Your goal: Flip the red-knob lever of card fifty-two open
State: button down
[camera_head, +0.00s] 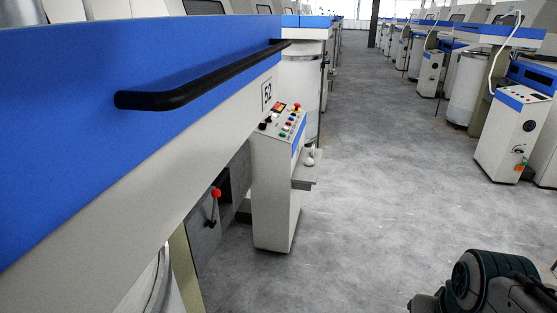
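The red-knob lever (213,207) stands roughly upright on a grey panel under the overhang of the blue-and-white machine, left of centre. Its red ball (216,193) is on top, with a thin dark shaft below. I cannot tell from its pose which setting it is in. Card fifty-two (110,130) fills the left side and carries a "52" plate (266,92). Dark rounded parts of my arm show at the bottom right, well apart from the lever. My gripper is not in view.
A white control pedestal (275,185) with coloured buttons and a small side shelf (306,170) stands right of the lever. A black handrail (200,80) juts from the card. The grey floor aisle (390,170) is clear. Another pedestal (512,135) stands across it.

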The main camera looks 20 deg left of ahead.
aim_at(216, 193)
jog(key=z, duration=0.1)
jog(key=i, duration=1.55)
jog(key=u, duration=0.95)
jog(key=i, duration=1)
jog(key=u, duration=1.25)
jog(key=i, duration=0.3)
jog(key=u, duration=0.15)
